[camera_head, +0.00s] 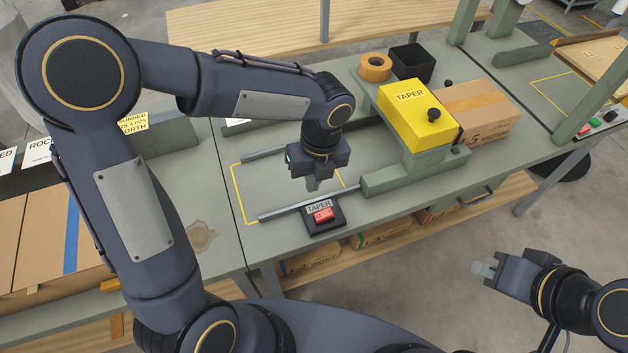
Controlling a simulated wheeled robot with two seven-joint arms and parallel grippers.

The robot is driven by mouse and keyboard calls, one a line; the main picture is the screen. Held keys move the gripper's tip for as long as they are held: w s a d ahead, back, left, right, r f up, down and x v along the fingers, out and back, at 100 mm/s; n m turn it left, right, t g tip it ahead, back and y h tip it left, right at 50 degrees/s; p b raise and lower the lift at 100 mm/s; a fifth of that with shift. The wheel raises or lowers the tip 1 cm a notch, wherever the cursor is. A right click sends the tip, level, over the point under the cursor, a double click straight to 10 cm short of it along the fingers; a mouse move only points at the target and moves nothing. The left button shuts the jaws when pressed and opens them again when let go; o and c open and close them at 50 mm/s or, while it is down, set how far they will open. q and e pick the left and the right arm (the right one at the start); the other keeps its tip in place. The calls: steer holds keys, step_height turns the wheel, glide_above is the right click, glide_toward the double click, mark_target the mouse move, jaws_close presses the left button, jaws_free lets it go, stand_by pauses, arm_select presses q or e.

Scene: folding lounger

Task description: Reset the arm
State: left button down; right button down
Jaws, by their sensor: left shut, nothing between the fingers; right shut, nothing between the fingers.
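My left gripper (314,184) is shut and empty. It points down above the grey bench, just behind the red switch box (323,214) labelled TAPER at the bench's front edge. From this view I cannot tell its exact height above the bench. My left arm arches in from the left of the camera_head view. My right gripper (483,269) is shut and empty at the lower right. It is out over the floor, in front of the bench and apart from it.
The yellow TAPER machine (413,112) stands right of my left gripper, with a cardboard box (482,112) against it. A tape roll (375,67) and a black bin (411,63) stand behind. Cartons (40,235) lie at left. Floor (400,270) around my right gripper is clear.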

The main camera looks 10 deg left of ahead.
stand_by(0.3)
arm_select(q)
steer(key=s+a+r+n+t+h, duration=0.2)
steer(key=s+n, duration=0.5)
steer(key=n, duration=0.8)
steer(key=s+a+r+n+t+h, duration=0.2)
steer(key=s+a+n, duration=0.6)
steer(key=n, duration=0.8)
step_height(320, 180, up, 4)
steer(key=shift+a+f+t+h, duration=0.15)
steer(key=shift+t+h, duration=0.25)
steer(key=shift+t, duration=0.7)
steer(key=shift+s+a, duration=0.1)
